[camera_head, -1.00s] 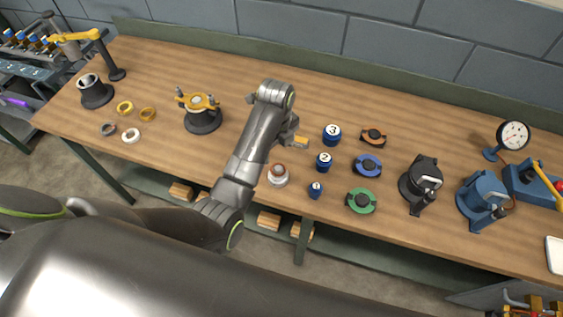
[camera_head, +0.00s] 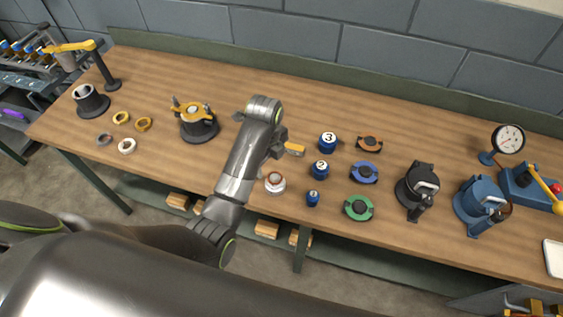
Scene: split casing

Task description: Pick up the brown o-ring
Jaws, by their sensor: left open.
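I cannot tell for certain which thing is the brown o-ring. A small round white piece with a brownish ring-like top (camera_head: 275,182) sits near the front edge of the bench, just below my left gripper in the picture. A darker gold-brown ring (camera_head: 144,124) lies among the loose rings on the left. My left gripper (camera_head: 285,149) is over the middle of the bench, open, partly hidden behind its own wrist. A small orange-tan piece (camera_head: 296,149) shows beside its fingers. My right gripper is not in view.
A yellow-topped housing (camera_head: 197,122) stands left of my arm. Blue numbered pieces (camera_head: 320,170), a green-rimmed disc (camera_head: 358,208) and dark casings (camera_head: 417,187) stand right.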

